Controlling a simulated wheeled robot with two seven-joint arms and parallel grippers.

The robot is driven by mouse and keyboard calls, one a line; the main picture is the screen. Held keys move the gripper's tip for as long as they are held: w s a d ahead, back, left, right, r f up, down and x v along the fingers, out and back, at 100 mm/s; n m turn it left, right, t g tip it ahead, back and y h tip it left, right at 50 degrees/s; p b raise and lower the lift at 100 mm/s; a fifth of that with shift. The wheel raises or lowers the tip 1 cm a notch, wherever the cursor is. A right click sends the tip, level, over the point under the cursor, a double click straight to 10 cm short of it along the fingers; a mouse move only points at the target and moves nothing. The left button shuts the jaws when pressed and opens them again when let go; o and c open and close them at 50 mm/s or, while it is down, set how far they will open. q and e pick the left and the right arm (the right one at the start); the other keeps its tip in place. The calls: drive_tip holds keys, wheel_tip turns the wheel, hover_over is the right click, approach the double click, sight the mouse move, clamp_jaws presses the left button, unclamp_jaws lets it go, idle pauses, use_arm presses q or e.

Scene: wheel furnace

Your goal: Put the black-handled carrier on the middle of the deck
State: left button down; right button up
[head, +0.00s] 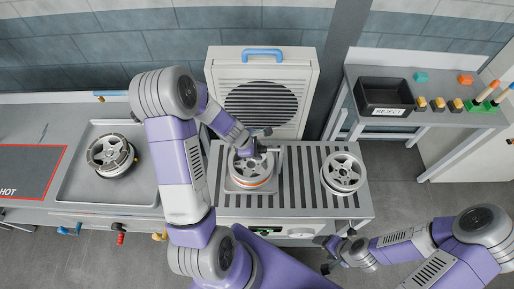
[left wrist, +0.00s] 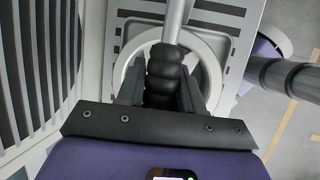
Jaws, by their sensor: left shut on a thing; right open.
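The carrier (head: 232,187) is a pale plate with a silver wheel on it, a thin orange band and a grey post with a black ribbed handle (left wrist: 165,75). My left gripper (head: 262,152) is shut on the handle, seen between its fingers in the left wrist view. The carrier is over the left part of the slatted deck (head: 300,190), left of its middle. I cannot tell whether it touches the slats. My right gripper (head: 333,255) is open and empty, in front of the deck's right front edge.
A second wheel (head: 343,173) sits at the deck's right end; the slats between are clear. A furnace lid (head: 300,75) with a blue handle stands behind. Left are a tray (head: 85,190) with a wheel and a HOT plate (head: 28,170). A black REJECT bin (head: 384,93) is back right.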

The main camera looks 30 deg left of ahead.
use_arm(q)
wheel_tip(320, 180, down, 5)
drive_tip(key=shift+w+r+b, duration=0.1)
drive_tip(key=shift+r+b, duration=0.1)
drive_tip(key=shift+b, duration=0.85)
drive_tip(key=c, duration=0.7)
unclamp_jaws()
drive_tip(key=shift+f, duration=0.1)
